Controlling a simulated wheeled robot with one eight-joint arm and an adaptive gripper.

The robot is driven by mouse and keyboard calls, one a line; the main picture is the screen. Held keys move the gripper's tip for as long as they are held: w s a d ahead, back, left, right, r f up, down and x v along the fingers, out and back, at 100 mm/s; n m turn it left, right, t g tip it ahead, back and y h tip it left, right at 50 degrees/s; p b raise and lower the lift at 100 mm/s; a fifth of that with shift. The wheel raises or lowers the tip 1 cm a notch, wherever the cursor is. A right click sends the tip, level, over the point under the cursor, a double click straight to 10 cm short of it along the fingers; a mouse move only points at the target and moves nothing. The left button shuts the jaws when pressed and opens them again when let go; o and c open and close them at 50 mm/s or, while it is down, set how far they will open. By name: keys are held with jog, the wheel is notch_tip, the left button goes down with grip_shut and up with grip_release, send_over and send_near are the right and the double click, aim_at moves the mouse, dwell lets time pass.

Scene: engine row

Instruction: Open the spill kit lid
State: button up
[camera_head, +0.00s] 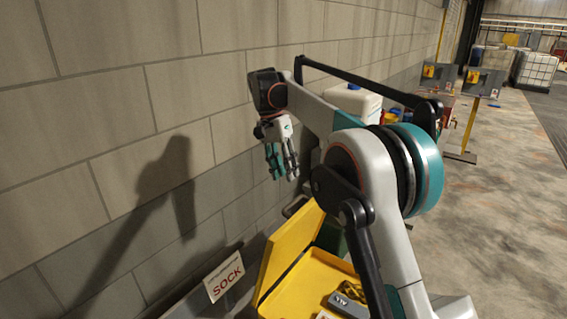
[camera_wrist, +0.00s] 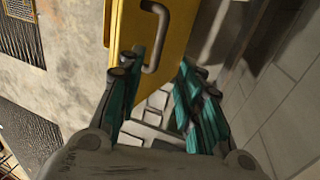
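The spill kit is a yellow box (camera_head: 310,289) low by the wall. Its yellow lid (camera_head: 290,248) stands raised, tilted up on the wall side, so the inside shows. A dark handle (camera_head: 296,206) is at the lid's upper edge. In the wrist view the lid (camera_wrist: 180,48) and its curved handle (camera_wrist: 157,38) lie just beyond the fingertips. My gripper (camera_head: 283,174) is above the lid near the wall, fingers pointing down. In the wrist view my gripper (camera_wrist: 157,68) has its fingers spread apart with nothing between them. My arm hides part of the box's right side.
A "SOCK" sign (camera_head: 224,277) stands left of the box by the block wall (camera_head: 110,110). A dark item (camera_head: 348,299) lies in the box. A white container (camera_head: 353,103) stands behind my arm. Open floor (camera_head: 500,210) lies to the right.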

jog(key=shift+v, duration=1.1)
jog(key=s+d+f+n+t+y+b, duration=0.2)
jog(key=s+d+n+t+b, duration=0.2)
jog(key=s+d+b, duration=0.85)
jog(key=s+d+f+n+t+b, duration=0.1)
jog(key=s+d+f+t, duration=0.1)
jog(key=s+f, duration=0.8)
jog(key=s+d+f+n+t+b, duration=0.2)
jog(key=s+d+f, duration=0.3)
jog(key=s+f, duration=0.5)
jog(key=s+t, duration=0.1)
jog(key=s, duration=0.4)
jog(key=shift+y, duration=0.3)
